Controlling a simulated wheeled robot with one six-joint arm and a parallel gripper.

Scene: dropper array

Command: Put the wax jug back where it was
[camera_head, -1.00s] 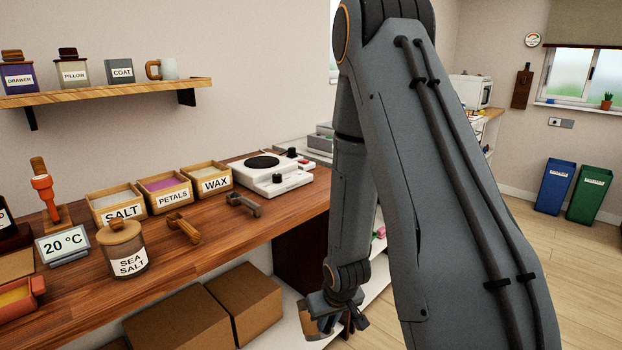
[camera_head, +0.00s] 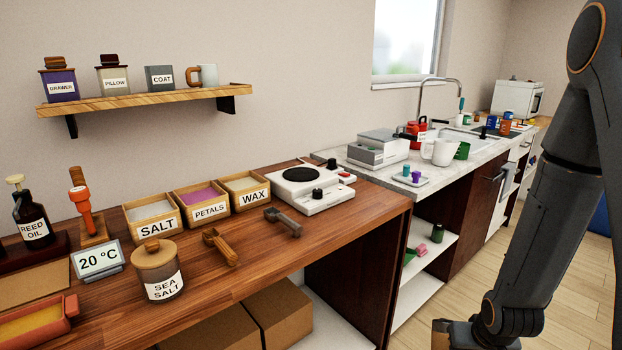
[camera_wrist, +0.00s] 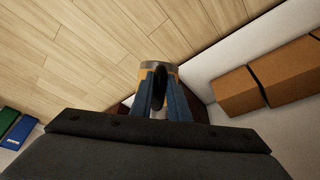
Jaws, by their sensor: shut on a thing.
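My gripper (camera_wrist: 160,84) is shut on the dark handle of a round vessel (camera_wrist: 146,66) with a grey rim and tan-orange sides, which I take to be the wax jug. Blue fingers hide much of it in the wrist view. In the head view, my gripper (camera_head: 468,338) is low at the bottom edge, right of the wooden bench and over the floor. A tan part of the vessel (camera_head: 440,337) shows there, cut off by the frame. The bin labelled WAX (camera_head: 247,190) stands on the bench, beside the hotplate (camera_head: 312,195).
The wooden bench (camera_head: 235,288) carries SALT and PETALS bins, a SEA SALT jar (camera_head: 158,272) and scoops (camera_head: 284,221). A wall shelf (camera_head: 145,101) holds canisters and a mug. A pale counter (camera_head: 365,170) with a white jug (camera_head: 442,151) continues right. Cartons (camera_wrist: 240,91) sit below.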

